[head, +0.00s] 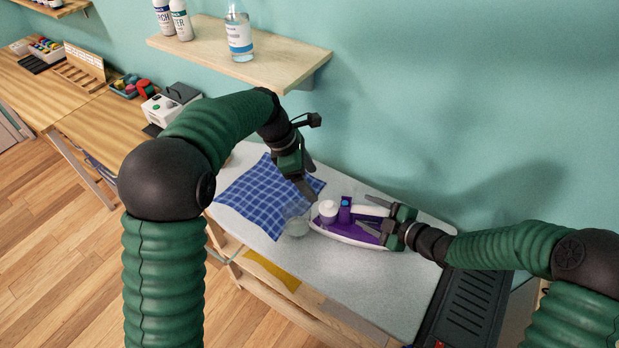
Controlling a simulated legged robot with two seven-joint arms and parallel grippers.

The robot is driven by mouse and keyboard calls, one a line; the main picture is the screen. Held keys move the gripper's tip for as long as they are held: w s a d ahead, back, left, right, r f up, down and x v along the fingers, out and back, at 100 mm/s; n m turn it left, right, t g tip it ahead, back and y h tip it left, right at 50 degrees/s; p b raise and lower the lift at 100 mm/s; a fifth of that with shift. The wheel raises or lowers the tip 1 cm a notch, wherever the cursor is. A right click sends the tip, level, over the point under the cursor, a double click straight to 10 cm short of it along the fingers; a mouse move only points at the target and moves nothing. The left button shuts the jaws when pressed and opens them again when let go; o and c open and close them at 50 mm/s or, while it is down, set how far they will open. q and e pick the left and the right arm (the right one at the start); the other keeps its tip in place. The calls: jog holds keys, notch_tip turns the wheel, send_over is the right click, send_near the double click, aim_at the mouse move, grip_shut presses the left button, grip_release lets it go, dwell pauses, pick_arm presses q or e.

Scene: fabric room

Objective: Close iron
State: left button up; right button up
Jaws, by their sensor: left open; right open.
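The purple and white iron (330,228) lies on the light grey board top, near its middle. A white round part (328,207) and an upright purple part (345,205) stand up from it; I cannot tell clearly which is its lid. My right gripper (366,213) is open at the iron's right end, its fingers spread over the body and hiding some of it. My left gripper (309,186) is open and points down, above and left of the iron. I cannot tell whether either gripper touches it.
A clear glass container (297,220) stands just left of the iron. A blue checked cloth (258,193) covers the board's left part. A wall shelf (200,52) with bottles hangs above. A dark ridged panel (466,308) is at the right. The board's front is clear.

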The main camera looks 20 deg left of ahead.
pick_arm(q)
jog(key=shift+f, duration=0.15)
pick_arm(e)
jog(key=v, duration=1.5)
jog(key=shift+d, duration=0.25)
jog(key=d+f+m+h, duration=0.2)
jog(key=d+m+h, duration=0.7)
jog(key=m, duration=0.2)
pick_arm(q)
jog(key=s+a+f+m+y, duration=0.2)
jog(key=s+f+m, duration=0.1)
jog(key=s+m, duration=0.7)
jog(key=s+a+f+m+t+y, duration=0.1)
jog(key=s+a+f+m+y, duration=0.1)
jog(key=s+m, duration=0.9)
jog(key=shift+s+a+f, duration=0.45)
jog(key=shift+s+f, duration=0.15)
jog(key=shift+f, duration=0.3)
pick_arm(e)
jog(key=s+a+f+m+g+h, duration=0.1)
jog(key=s+a+m+g, duration=0.1)
jog(key=s+m+g, duration=0.3)
jog(key=s+m, duration=0.4)
jog(key=s, duration=0.6)
jog(key=shift+s, duration=0.15)
